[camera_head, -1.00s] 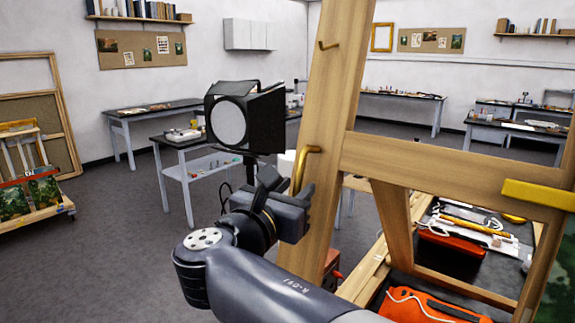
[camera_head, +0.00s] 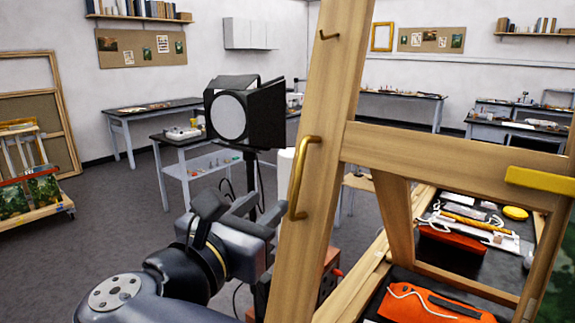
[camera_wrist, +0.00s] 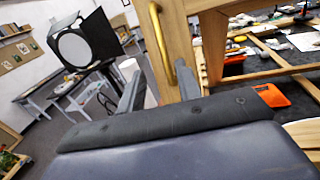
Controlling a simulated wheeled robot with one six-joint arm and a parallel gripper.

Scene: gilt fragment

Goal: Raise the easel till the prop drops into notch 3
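The wooden easel frame (camera_head: 318,110) rises at the right of the head view, with a brass handle (camera_head: 303,177) on its near post. My gripper (camera_head: 266,204) is just left of that post, below and beside the handle. In the wrist view my gripper (camera_wrist: 162,72) has its fingers apart, and the handle (camera_wrist: 160,45) shows beyond and between the tips. No grip on the handle shows. A slanted wooden strut (camera_head: 395,215) stands under the crossbar; I cannot tell whether it is the prop. No notches can be made out.
An orange pouch (camera_head: 435,305) and several tools lie on a dark surface behind the frame. A black studio lamp (camera_head: 245,115) stands behind my gripper. A grey workbench (camera_head: 200,150) is farther back.

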